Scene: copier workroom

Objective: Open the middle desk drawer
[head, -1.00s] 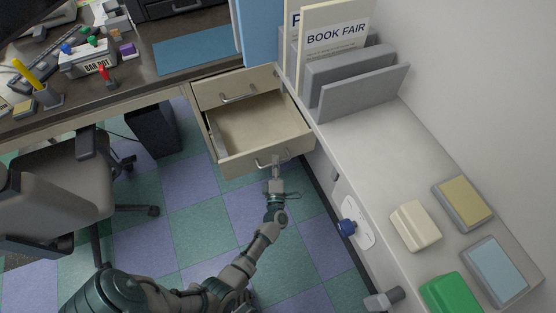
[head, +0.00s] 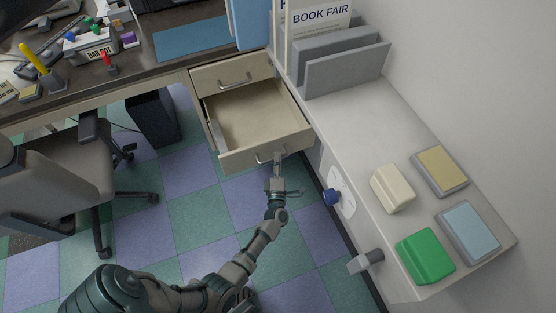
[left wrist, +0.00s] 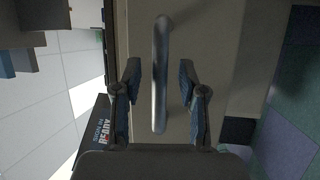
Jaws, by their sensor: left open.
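The middle desk drawer (head: 252,122) is pulled well out below the closed top drawer (head: 232,73), and its empty inside shows in the head view. Its front panel (head: 236,161) carries a metal bar handle (head: 264,158). My left gripper (head: 278,161) is at the drawer front, by the right part of the handle. In the left wrist view, the handle (left wrist: 161,50) runs lengthwise between the two open fingers of my left gripper (left wrist: 160,88), with a gap on each side. My right gripper is not in view.
A white counter (head: 365,130) with a green block (head: 425,256) and other items stands close on the right. An office chair (head: 60,180) and a dark computer tower (head: 152,120) are on the left. The checkered floor (head: 190,230) before the drawer is clear.

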